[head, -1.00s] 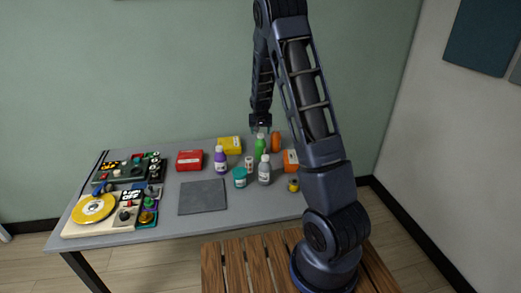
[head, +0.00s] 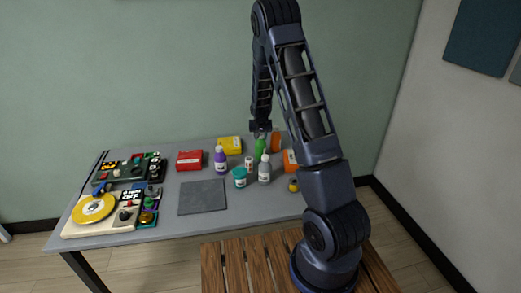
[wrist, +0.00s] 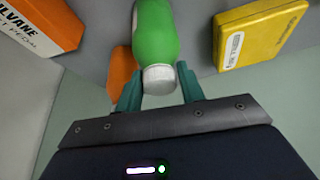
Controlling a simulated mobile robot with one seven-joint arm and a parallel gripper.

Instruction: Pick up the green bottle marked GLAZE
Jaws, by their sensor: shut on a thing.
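The green bottle (head: 260,148) stands at the back of the grey table, right of the middle. In the wrist view the green bottle (wrist: 155,35) has a white cap and part of a white label at the top edge; I cannot read the label. My gripper (head: 261,132) is above it, pointing down. In the wrist view my gripper (wrist: 157,82) has its teal fingers on both sides of the cap and upper bottle, shut on it. The bottle's base is out of the wrist view, and I cannot tell whether it touches the table.
Close by are a purple bottle (head: 220,160), a grey bottle (head: 264,170), a teal jar (head: 240,177), a yellow box (head: 230,145), an orange item (head: 276,141) and an orange box (head: 290,160). A red box (head: 189,160) is farther left. A dark grey mat (head: 203,197) lies empty in front.

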